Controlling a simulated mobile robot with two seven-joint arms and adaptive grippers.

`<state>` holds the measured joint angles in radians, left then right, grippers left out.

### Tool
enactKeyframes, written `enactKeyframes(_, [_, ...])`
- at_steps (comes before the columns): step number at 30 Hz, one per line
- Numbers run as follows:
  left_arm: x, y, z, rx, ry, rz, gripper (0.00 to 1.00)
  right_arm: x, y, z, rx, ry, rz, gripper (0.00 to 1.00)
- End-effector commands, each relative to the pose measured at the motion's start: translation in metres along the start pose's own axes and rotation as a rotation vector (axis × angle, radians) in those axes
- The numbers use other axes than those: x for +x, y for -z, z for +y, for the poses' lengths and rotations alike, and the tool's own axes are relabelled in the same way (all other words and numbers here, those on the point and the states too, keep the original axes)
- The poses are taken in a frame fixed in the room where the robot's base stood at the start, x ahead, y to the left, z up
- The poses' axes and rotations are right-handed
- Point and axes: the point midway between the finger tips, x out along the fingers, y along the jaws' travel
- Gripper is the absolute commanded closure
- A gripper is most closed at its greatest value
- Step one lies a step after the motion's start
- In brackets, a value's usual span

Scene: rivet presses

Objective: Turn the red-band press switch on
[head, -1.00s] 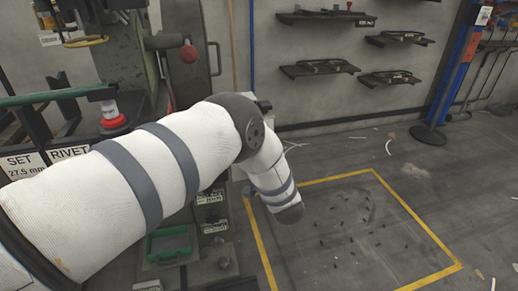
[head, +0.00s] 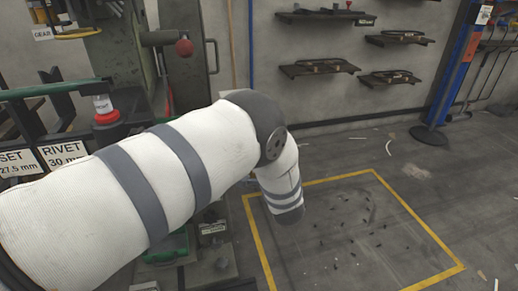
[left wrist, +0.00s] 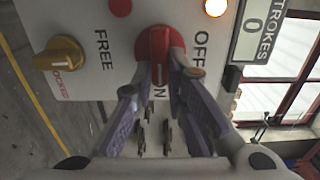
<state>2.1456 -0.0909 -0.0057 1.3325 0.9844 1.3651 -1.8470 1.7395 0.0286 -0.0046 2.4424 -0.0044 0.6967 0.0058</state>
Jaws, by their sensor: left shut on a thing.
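A red rotary switch knob (left wrist: 157,45) sits on a pale control panel (left wrist: 105,60) in the left wrist view. The word OFF is beside it on the right, and a partly covered word ending in N is below it. My left gripper (left wrist: 162,72) is shut on this knob, with one finger on each side. The fingers partly cover the knob, so I cannot tell exactly which mark it points to. In the head view my own arm hides the gripper and the switch. My right gripper is not in view.
A yellow knob (left wrist: 60,52) beside FREE and LOCKED marks is left of the switch. A lit lamp (left wrist: 215,7) and a STROKES display reading 0 (left wrist: 252,28) are on the right. A red-topped post (head: 107,117) stands by the press; the yellow-outlined floor (head: 345,220) has small scattered bits.

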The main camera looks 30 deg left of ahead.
Motion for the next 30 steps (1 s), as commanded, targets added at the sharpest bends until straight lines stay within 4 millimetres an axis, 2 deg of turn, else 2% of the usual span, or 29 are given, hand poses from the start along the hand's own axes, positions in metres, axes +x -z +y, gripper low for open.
enactKeyframes(14, [-0.001, -0.002, 0.003, 0.017, -0.005, -0.003, 1.00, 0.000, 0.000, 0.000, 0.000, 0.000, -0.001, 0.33])
enactKeyframes(15, [-0.001, -0.002, 0.003, 0.017, -0.005, -0.003, 0.82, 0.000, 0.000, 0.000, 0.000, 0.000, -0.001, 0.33])
enactKeyframes(17, [-0.001, -0.002, 0.003, 0.016, -0.005, -0.003, 0.69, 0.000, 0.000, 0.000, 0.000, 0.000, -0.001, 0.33])
enactKeyframes(26, [-0.001, -0.001, 0.001, 0.014, -0.002, -0.001, 0.67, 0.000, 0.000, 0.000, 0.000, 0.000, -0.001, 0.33])
enactKeyframes(30, [-0.021, 0.001, 0.002, 0.015, -0.004, 0.003, 0.67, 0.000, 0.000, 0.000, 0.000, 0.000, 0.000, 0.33])
